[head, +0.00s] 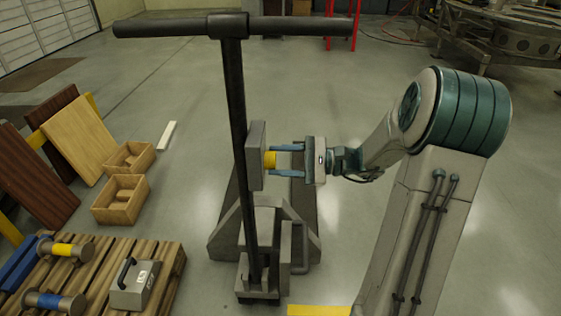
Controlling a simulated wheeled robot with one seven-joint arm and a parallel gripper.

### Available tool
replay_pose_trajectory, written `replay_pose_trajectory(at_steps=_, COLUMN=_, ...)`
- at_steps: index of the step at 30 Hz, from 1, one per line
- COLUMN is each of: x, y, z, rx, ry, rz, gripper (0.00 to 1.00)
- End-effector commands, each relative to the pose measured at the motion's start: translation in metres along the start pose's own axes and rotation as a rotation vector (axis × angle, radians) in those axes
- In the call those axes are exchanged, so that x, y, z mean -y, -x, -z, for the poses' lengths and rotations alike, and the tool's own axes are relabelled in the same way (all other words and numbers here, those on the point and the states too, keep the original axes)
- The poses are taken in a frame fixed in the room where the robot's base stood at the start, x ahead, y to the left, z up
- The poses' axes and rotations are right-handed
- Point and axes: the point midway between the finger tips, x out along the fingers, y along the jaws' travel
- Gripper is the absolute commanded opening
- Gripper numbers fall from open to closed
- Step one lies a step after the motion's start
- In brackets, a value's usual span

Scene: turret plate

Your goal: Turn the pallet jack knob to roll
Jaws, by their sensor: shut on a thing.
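The pallet jack (239,130) stands upright in the middle of the head view, with a dark handle bar across its top. A grey plate (256,150) is fixed to the right side of its shaft. The yellow knob (269,161) sticks out from the plate's right face. My gripper (279,161) reaches in from the right, level with the knob. Its two blue fingers are shut on the knob, one above and one below. Any markings on the plate are hidden from this angle, so the knob's setting cannot be read.
A wooden pallet (168,270) at the lower left bears a grey box with a handle (134,285) and several spools. Two wooden crates and leaning boards (78,137) stand behind it. A red stand (341,25) is at the back. The floor around the jack is mostly clear.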

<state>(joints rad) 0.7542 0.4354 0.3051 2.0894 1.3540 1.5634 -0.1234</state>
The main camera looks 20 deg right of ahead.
Motion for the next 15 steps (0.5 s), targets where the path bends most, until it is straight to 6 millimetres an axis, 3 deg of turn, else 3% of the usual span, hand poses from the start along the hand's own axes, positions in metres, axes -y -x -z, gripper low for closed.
replay_pose_trajectory(at_steps=14, x=0.0007, y=0.0004, z=0.0001, rx=-0.002, ry=0.018, rz=0.002, gripper=0.18)
replay_pose_trajectory(at_steps=15, x=0.0007, y=0.0004, z=0.0002, rx=-0.002, ry=0.018, rz=0.002, gripper=0.44)
